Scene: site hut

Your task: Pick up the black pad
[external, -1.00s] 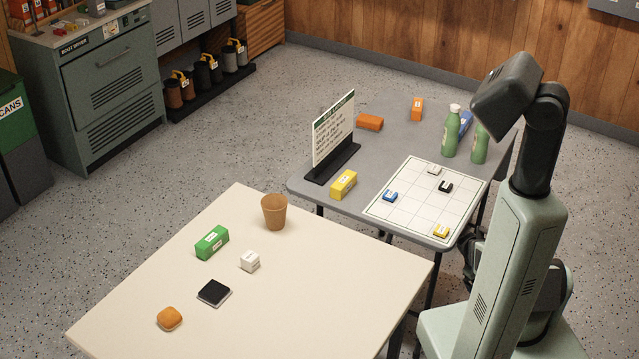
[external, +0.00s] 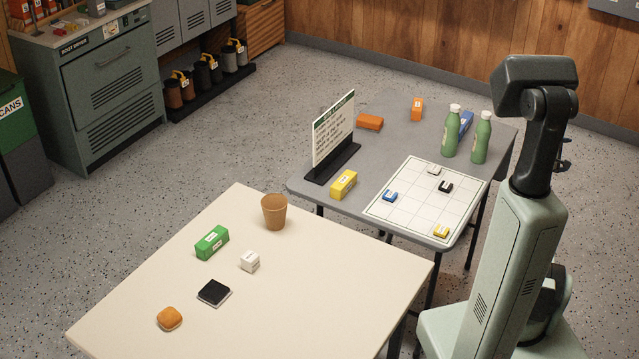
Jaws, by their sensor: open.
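The black pad (external: 214,292) lies flat on the near cream table, a dark square with a pale edge. An orange rounded block (external: 170,318) is to its lower left and a white block (external: 250,262) to its upper right. A green box (external: 212,243) lies behind it. My gripper is mostly hidden behind my upright arm. Only small dark parts (external: 565,153) show at the arm's right edge, well away from the pad. Nothing is seen held.
A brown cup (external: 274,212) stands at the cream table's (external: 330,290) back edge. The grey table (external: 390,148) behind holds a sign (external: 333,130), a gridded board (external: 413,205) with small blocks, a yellow box (external: 344,184) and two green bottles (external: 451,132). The cream table's right side is clear.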

